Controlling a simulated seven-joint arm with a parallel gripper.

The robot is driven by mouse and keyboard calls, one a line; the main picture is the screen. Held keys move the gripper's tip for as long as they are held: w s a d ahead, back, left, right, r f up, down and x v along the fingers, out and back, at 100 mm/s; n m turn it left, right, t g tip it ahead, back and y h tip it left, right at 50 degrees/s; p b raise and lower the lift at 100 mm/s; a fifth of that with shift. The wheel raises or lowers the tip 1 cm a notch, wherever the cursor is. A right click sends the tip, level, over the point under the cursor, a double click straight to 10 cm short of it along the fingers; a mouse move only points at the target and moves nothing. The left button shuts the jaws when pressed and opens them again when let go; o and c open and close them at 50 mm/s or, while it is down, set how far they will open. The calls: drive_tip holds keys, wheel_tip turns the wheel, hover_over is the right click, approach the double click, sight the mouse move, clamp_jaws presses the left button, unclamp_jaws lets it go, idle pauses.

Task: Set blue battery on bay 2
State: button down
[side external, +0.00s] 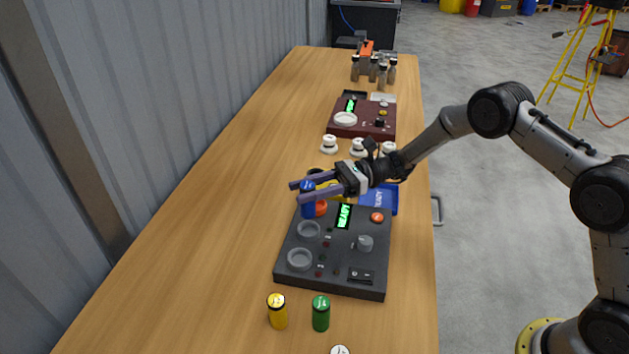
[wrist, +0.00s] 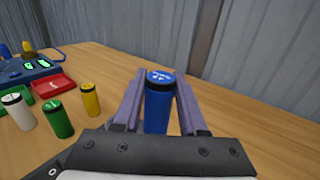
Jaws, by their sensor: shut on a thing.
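My gripper (side external: 315,192) is shut on the blue battery (wrist: 158,108), which stands upright between the two fingers in the wrist view. In the side view the blue battery (side external: 307,208) is at the fingertips, over the far left corner of the dark charger panel (side external: 335,280). Whether its base touches the panel cannot be told. Two grey round bays, a middle one (side external: 308,229) and a near one (side external: 300,259), look empty. An orange-red round part (side external: 321,208) shows beside the battery. The bay numbers are not readable.
Yellow (side external: 278,310), green (side external: 320,313) and white (side external: 340,350) batteries stand near the panel's front. A blue tray (side external: 391,200) lies behind the panel. White round objects (side external: 358,146) and a maroon panel (side external: 346,130) lie farther back. The wall (side external: 200,90) borders the table's left.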

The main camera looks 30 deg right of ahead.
sight(307, 210)
drive_tip(key=shift+f, duration=2.3)
drive_tip(key=shift+f, duration=0.6)
drive_tip(key=c, duration=0.7)
unclamp_jaws()
drive_tip(key=shift+c, duration=0.2)
drive_tip(key=shift+s+d, duration=0.3)
drive_tip(key=shift+d, duration=1.5)
drive_tip(key=shift+s+d, duration=0.35)
drive_tip(key=shift+d, duration=1.5)
drive_tip(key=shift+s+d, duration=0.3)
drive_tip(key=shift+d, duration=1.5)
